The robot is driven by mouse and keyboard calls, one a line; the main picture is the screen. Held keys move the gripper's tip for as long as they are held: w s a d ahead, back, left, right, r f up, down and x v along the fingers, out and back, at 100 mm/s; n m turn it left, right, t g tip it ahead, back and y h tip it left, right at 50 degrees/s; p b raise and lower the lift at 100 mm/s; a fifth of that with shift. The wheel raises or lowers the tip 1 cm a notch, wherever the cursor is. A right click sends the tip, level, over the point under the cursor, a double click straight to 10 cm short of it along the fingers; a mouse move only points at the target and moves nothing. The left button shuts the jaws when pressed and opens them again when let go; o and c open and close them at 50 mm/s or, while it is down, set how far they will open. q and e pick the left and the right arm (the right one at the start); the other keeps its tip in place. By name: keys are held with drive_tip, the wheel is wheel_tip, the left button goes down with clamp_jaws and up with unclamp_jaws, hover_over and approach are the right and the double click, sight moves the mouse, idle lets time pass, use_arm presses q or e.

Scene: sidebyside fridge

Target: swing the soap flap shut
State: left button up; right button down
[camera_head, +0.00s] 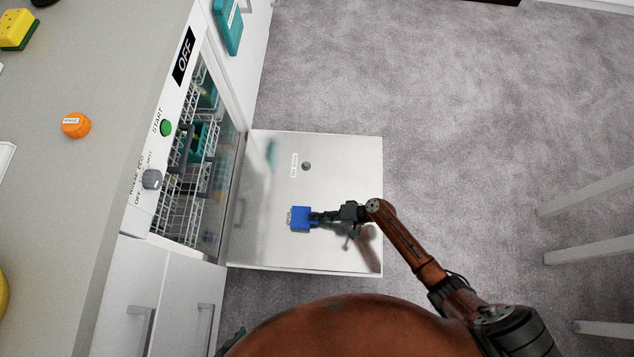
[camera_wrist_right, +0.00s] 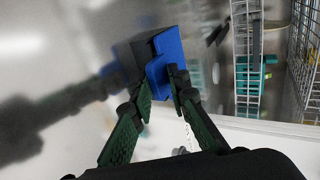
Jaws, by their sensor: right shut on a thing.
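The soap flap (camera_head: 300,219) is blue and sits on the inner face of the lowered dishwasher door (camera_head: 340,165). In the right wrist view the flap (camera_wrist_right: 167,52) stands out beside a dark box-like part (camera_wrist_right: 131,55), at an angle I cannot judge exactly. My right gripper (camera_head: 315,217) reaches in from the right, low over the door. Its green-padded fingers (camera_wrist_right: 163,82) are shut on the flap's near edge and hide part of it. A dark green piece at the bottom edge of the head view looks like my left gripper (camera_head: 232,342); its fingers are hidden.
The dishwasher's wire racks (camera_head: 190,185) hold teal items. A round knob (camera_head: 306,166) sits on the door above the flap. The counter (camera_head: 90,110) on the left carries an orange rinse cap (camera_head: 76,125) and a sponge (camera_head: 17,29).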

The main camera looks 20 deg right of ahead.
drive_tip(key=shift+s+a+f, duration=0.15)
drive_tip(key=shift+s+f, duration=0.2)
drive_tip(key=shift+s, duration=0.1)
drive_tip(key=c, duration=2.1)
unclamp_jaws()
drive_tip(key=shift+w+r, duration=0.1)
drive_tip(key=shift+w, duration=0.1)
drive_tip(key=shift+d+r, duration=0.15)
drive_tip(key=shift+d, duration=0.1)
drive_tip(key=v, duration=1.1)
drive_tip(key=shift+s+d+r, duration=0.1)
drive_tip(key=shift+d+r, duration=0.05)
drive_tip(key=shift+d, duration=0.1)
